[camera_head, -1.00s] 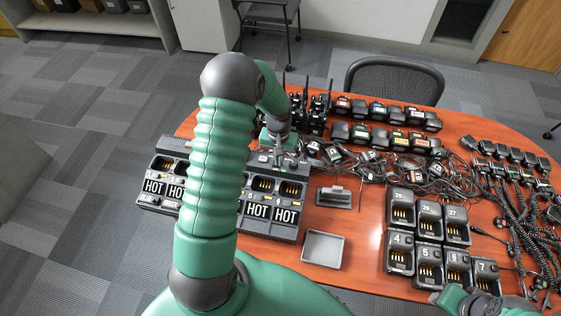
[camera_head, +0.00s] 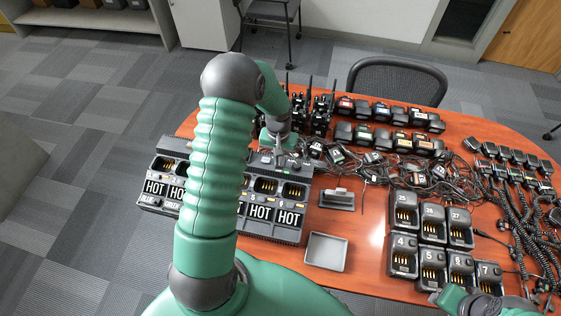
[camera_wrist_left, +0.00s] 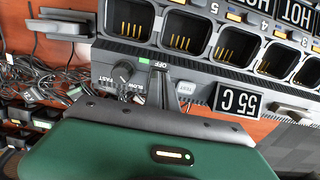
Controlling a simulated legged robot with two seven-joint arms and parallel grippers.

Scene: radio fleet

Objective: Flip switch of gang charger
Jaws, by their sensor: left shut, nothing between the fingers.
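The gang charger (camera_head: 272,226) is a long dark grey unit with battery bays and HOT labels on the orange table. In the left wrist view its panel (camera_wrist_left: 205,75) has a SLOW/FAST knob (camera_wrist_left: 123,72), a green mark, an OFF label, a TEST button (camera_wrist_left: 186,88) and a 55 C label (camera_wrist_left: 238,101). My left gripper (camera_head: 280,157) is shut and empty at the charger's far edge. In the left wrist view its fingertips (camera_wrist_left: 160,72) are at the OFF label, covering the switch area; contact cannot be told. My right gripper (camera_head: 478,302) is partly visible at bottom right.
A small grey tray (camera_head: 325,252) and a single holder (camera_head: 337,199) lie to the right. Numbered chargers (camera_head: 430,225), tangled cables (camera_head: 350,167), upright radios (camera_head: 318,112) and battery packs crowd the table.

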